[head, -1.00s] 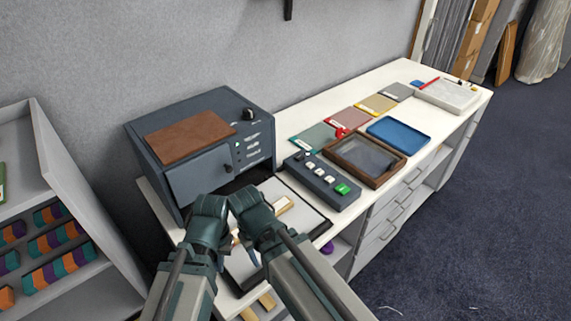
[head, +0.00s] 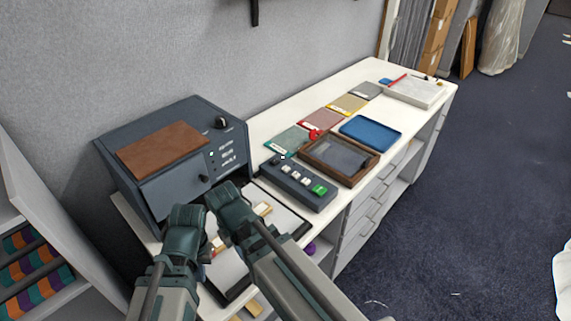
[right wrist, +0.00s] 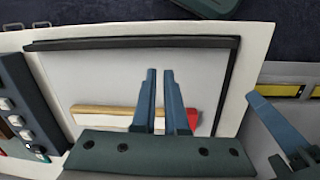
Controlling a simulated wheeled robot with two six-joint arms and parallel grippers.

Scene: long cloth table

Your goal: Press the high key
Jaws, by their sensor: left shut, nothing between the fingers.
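A dark grey key box (head: 300,186) lies on the white table, with a row of several keys. One dark key (head: 274,160) is at its far left end, pale keys are in the middle, and a green key (head: 319,189) is at its near right end. Any key labels are too small to read. My left gripper (head: 203,245) is shut and empty over the front left of the table, apart from the box; its fingertips are mostly hidden. My right gripper (right wrist: 160,75) is beside it, its fingers parted by a narrow gap above a pale tray (right wrist: 95,75).
A grey cabinet (head: 175,190) with a brown top panel stands behind my grippers. A wood-framed tray (head: 352,172) borders the box on the right. A blue tray (head: 371,130) and several coloured mats lie beyond. A wooden piece (right wrist: 105,111) with a red end lies under my right fingers.

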